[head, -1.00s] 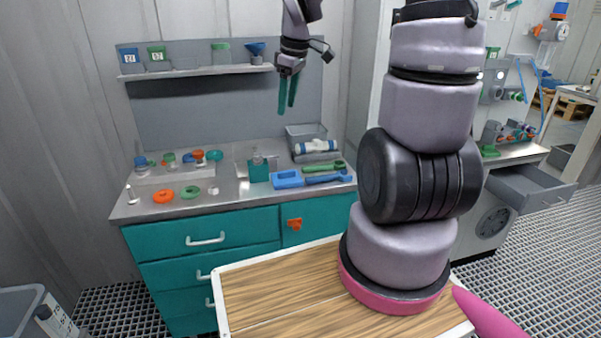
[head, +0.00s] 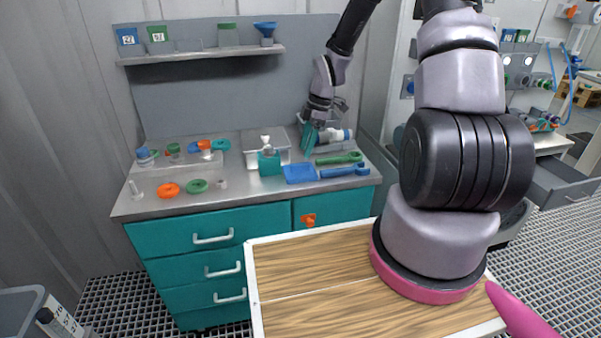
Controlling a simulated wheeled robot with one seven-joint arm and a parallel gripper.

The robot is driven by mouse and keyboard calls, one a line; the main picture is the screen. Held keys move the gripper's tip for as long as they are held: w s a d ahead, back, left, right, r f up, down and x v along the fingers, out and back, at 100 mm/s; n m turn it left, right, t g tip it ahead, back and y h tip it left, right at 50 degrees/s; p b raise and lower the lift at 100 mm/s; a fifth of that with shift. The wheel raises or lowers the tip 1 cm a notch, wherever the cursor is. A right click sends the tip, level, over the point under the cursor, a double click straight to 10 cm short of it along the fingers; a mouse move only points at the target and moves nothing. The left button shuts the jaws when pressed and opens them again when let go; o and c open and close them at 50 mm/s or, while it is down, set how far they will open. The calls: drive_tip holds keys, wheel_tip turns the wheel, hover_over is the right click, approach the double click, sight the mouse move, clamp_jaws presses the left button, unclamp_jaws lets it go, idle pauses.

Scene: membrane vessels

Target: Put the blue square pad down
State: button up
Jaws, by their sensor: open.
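The blue square pad (head: 299,173) lies flat on the steel worktop (head: 232,190), near its front edge and right of the teal block-like container. My gripper (head: 312,146) points down with its teal fingers low over the back right of the worktop, behind the pad and apart from it in the picture. It is open, and I see nothing held in it. The gap between its fingers is small in this view, and their exact height above the worktop cannot be told.
A teal container (head: 269,162) stands beside the pad. A white bottle (head: 328,136) is close behind my gripper.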

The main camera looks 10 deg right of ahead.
sight(301, 163)
drive_tip(key=shift+s+x, duration=0.2)
drive_tip(key=shift+x, duration=2.55)
drive_tip(key=shift+a, duration=0.15)
clamp_jaws()
